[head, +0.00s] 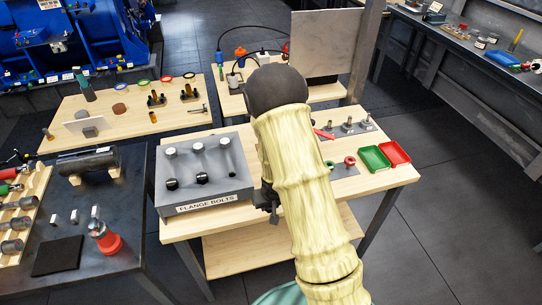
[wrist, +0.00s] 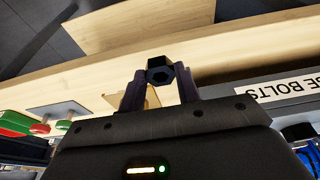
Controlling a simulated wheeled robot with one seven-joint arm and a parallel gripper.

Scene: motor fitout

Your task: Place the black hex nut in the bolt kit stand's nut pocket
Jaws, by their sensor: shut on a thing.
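My gripper (wrist: 160,80) is shut on the black hex nut (wrist: 158,64), which sits between the two fingertips with its hole showing. In the head view my gripper (head: 269,207) is just right of the grey stand labelled FLANGE BOLTS (head: 245,187), near the table's front edge. The nut cannot be made out there. The stand's sloped top has a back row of light round pieces and a front row of dark pieces. A nut pocket cannot be clearly picked out. The stand's labelled face (wrist: 285,85) shows at the right of the wrist view.
My arm hides the middle of the wooden table (head: 190,229). To its right are a green tray (head: 374,158), a red tray (head: 395,153), small red and green parts and a grey plate with upright pieces. A dark bench (head: 115,195) with tools stands at left.

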